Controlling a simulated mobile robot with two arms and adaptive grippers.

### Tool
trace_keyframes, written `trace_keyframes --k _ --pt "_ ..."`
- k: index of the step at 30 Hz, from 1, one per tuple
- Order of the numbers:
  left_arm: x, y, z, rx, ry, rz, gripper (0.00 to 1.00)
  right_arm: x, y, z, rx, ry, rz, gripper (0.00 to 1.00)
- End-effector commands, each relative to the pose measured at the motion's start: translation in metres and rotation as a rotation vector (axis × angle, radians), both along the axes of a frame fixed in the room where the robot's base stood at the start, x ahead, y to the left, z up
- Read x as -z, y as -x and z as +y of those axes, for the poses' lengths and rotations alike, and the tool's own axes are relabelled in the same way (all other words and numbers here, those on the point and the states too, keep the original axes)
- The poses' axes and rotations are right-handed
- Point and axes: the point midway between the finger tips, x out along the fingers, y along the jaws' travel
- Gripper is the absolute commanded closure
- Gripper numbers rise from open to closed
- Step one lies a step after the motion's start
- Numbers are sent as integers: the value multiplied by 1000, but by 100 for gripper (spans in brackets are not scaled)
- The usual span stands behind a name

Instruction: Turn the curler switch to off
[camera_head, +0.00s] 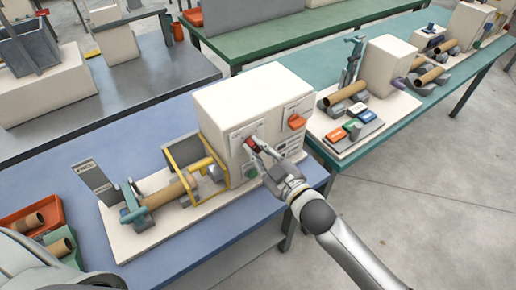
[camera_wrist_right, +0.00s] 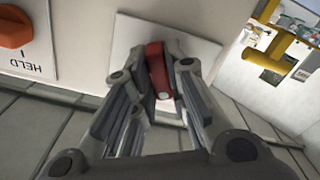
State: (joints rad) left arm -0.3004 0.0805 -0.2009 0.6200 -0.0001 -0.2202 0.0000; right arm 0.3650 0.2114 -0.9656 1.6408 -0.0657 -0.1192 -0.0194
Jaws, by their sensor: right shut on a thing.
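The cream winder machine (camera_head: 248,98) stands on the blue table, with its control panel facing my right arm. A red switch lever (camera_head: 249,143) sits on the panel's left part. My right gripper (camera_head: 257,145) is shut on this lever. In the right wrist view the red lever (camera_wrist_right: 157,72) stands between the fingers of the right gripper (camera_wrist_right: 160,82), in front of a pale plate. The fingers hide part of the plate, and I cannot read a switch label there. My left gripper is not in view.
An orange knob (camera_head: 296,121) sits right of the lever; it also shows in the wrist view (camera_wrist_right: 14,27), by the word HELD. A green button (camera_head: 250,173) is below. A yellow frame (camera_head: 183,153) stands left of the panel.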

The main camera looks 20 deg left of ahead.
Motion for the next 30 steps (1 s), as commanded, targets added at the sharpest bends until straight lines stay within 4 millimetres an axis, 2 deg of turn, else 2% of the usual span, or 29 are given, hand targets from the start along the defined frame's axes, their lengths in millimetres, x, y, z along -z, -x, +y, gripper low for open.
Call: trace_keyframes --k 12,29,30 --pt "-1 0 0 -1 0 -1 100 1 0 0 0 117 -146 100" --pt "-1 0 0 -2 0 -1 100 1 0 0 0 136 -171 100" --pt "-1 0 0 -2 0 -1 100 1 0 0 0 136 -171 80"
